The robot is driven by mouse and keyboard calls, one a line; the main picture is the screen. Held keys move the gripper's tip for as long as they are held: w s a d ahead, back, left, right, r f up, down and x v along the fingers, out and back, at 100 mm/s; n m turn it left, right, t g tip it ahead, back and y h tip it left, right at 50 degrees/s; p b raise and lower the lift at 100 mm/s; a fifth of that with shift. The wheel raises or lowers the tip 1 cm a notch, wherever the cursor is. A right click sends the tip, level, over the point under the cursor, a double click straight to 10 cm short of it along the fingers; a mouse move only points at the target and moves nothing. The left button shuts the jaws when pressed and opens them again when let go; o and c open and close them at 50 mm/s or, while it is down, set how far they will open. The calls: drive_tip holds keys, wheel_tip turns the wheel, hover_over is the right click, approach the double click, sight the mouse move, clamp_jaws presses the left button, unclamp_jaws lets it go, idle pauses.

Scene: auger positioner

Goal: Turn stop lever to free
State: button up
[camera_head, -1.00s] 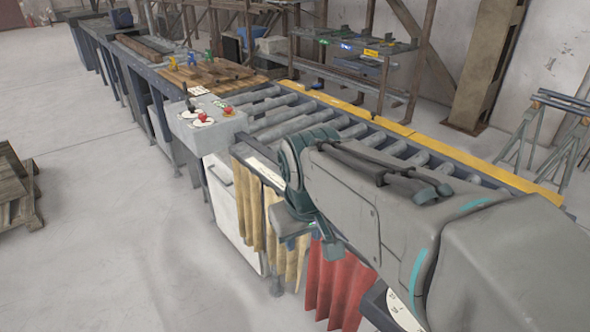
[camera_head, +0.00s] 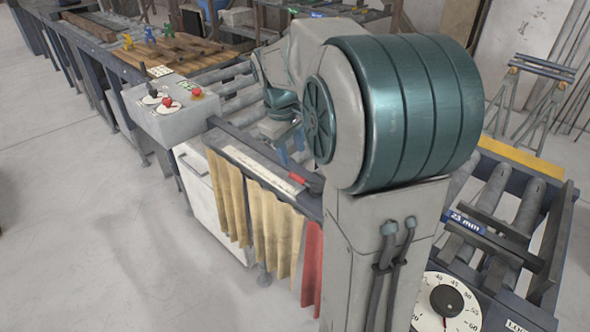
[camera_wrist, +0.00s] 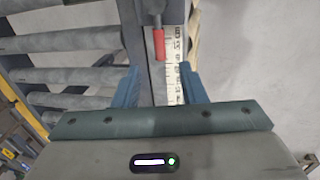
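The stop lever shows a short red handle (camera_wrist: 159,43) on a dark metal mount in the wrist view, beside a white ruler scale. Nothing is held. No free mark is readable by the lever.
A grey control box (camera_head: 170,112) with red knobs stands at the rail's left. Tan curtains (camera_head: 250,215) and a red curtain (camera_head: 312,268) hang below the rail. The roller conveyor (camera_head: 510,205) runs behind my arm. A dial (camera_head: 447,303) is at lower right.

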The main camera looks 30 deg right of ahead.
sight(298, 176)
drive_tip(key=f, duration=0.2)
drive_tip(key=d+f, duration=0.1)
drive_tip(key=f, duration=0.5)
drive_tip(key=shift+w+d, duration=0.25)
clamp_jaws()
